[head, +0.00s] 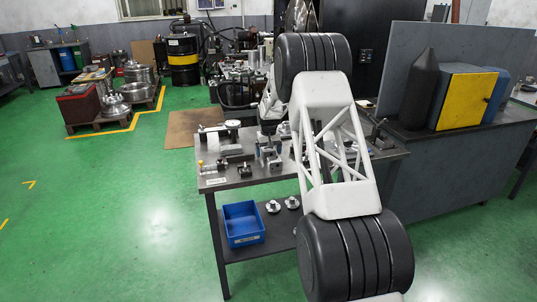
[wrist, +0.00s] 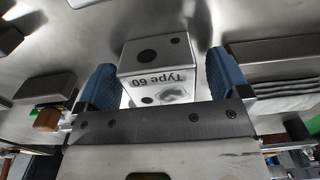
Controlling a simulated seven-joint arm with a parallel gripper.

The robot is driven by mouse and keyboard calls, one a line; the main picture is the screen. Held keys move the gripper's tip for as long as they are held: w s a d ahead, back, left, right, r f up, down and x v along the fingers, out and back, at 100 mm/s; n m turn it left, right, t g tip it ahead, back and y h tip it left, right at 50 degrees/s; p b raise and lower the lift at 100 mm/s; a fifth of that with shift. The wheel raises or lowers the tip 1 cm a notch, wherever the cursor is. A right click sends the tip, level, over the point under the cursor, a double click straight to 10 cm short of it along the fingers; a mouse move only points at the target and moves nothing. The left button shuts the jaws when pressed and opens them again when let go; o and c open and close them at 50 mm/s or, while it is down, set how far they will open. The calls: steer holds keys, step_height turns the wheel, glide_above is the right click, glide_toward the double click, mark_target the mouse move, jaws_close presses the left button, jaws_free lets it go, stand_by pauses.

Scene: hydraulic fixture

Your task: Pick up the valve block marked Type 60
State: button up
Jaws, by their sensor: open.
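The valve block marked Type 60 (wrist: 157,58) is a pale metal block with dark round holes and upside-down lettering in the wrist view. My gripper (wrist: 160,72) has its two blue-padded fingers on either side of it. The fingers stand apart, with the block between them. A narrow gap shows at the left finger; on the right I cannot tell whether pad and block touch. The block's lower part is hidden behind the gripper's dark crossbar. In the head view my gripper (head: 269,128) is over the workbench, and I cannot pick out the marked block there.
The metal workbench (head: 212,184) carries several small metal parts and a dial gauge (head: 232,124). A blue bin (head: 242,223) sits on its lower shelf. In the wrist view a grey block (wrist: 46,88) lies left of the gripper and a larger grey part (wrist: 275,75) lies right.

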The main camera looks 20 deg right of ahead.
steer(key=c, duration=1.2)
steer(key=shift+r, duration=0.1)
steer(key=shift+r, duration=4.95)
